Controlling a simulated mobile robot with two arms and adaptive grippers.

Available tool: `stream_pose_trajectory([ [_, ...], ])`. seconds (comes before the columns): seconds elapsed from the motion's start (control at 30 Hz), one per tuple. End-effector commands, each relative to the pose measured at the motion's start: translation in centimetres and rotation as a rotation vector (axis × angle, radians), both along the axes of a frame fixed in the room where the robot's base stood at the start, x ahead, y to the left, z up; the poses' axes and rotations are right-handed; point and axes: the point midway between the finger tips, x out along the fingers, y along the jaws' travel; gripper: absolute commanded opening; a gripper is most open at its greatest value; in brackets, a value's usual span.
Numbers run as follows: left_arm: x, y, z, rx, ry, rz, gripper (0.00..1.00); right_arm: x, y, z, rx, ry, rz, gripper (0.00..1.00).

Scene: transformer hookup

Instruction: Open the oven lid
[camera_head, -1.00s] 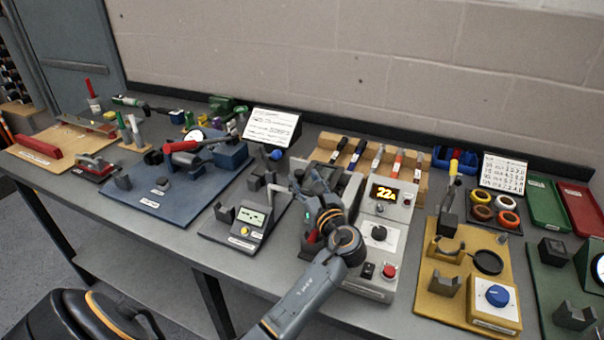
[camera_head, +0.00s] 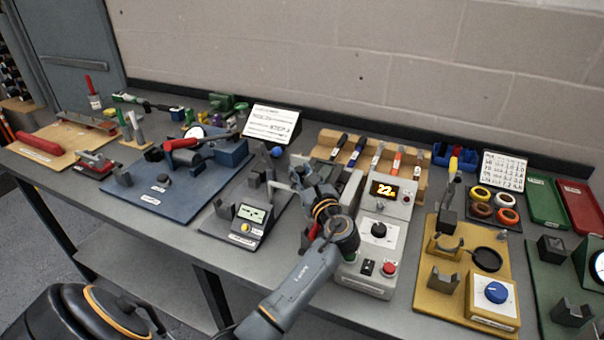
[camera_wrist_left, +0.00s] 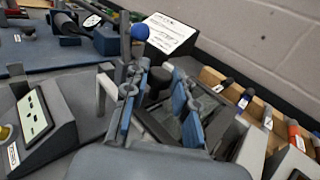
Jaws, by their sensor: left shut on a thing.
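The oven is a pale grey box (camera_head: 377,235) with a lit display reading about 22, a black dial and a red button. Its dark chamber and lid area lie left of the display, largely hidden by my left gripper (camera_head: 312,178). In the left wrist view my left gripper (camera_wrist_left: 160,100) has blue-padded fingers on either side of a dark part, which seems to be the lid handle (camera_wrist_left: 158,80). The fingers are shut on it, though the contact is hard to see. How far the lid is raised cannot be told. My right gripper is not in view.
A meter stand (camera_head: 248,222) is close left of my gripper. A blue-ball lever (camera_head: 276,153) stands behind it. A wooden rack (camera_head: 345,160) with several coloured-handled tools is behind the oven. A yellow fixture board (camera_head: 455,285) is to the right.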

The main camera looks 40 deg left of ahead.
Motion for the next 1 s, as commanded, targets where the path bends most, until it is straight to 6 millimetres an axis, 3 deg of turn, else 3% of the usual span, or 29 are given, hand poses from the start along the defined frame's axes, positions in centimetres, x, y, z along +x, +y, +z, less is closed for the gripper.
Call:
stream_pose_trajectory([
  [0.3,-1.0,4.2,0.3,0.003,0.004,0.001,0.00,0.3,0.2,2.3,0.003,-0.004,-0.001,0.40],
  [0.6,-1.1,4.6,-0.1,-0.001,0.000,0.000,0.00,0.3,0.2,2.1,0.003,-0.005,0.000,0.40],
  [0.63,-1.1,4.5,-0.1,-0.001,0.000,0.000,0.31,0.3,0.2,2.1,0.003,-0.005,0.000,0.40],
  [0.7,-1.1,4.5,-0.1,-0.001,0.000,0.000,0.45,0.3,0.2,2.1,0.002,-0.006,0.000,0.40],
  [0.73,-1.1,4.5,0.0,-0.001,0.000,0.000,0.49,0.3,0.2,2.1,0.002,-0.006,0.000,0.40],
  [1.0,-1.1,4.5,0.0,0.000,0.000,0.000,0.49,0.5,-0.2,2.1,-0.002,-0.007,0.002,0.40],
])
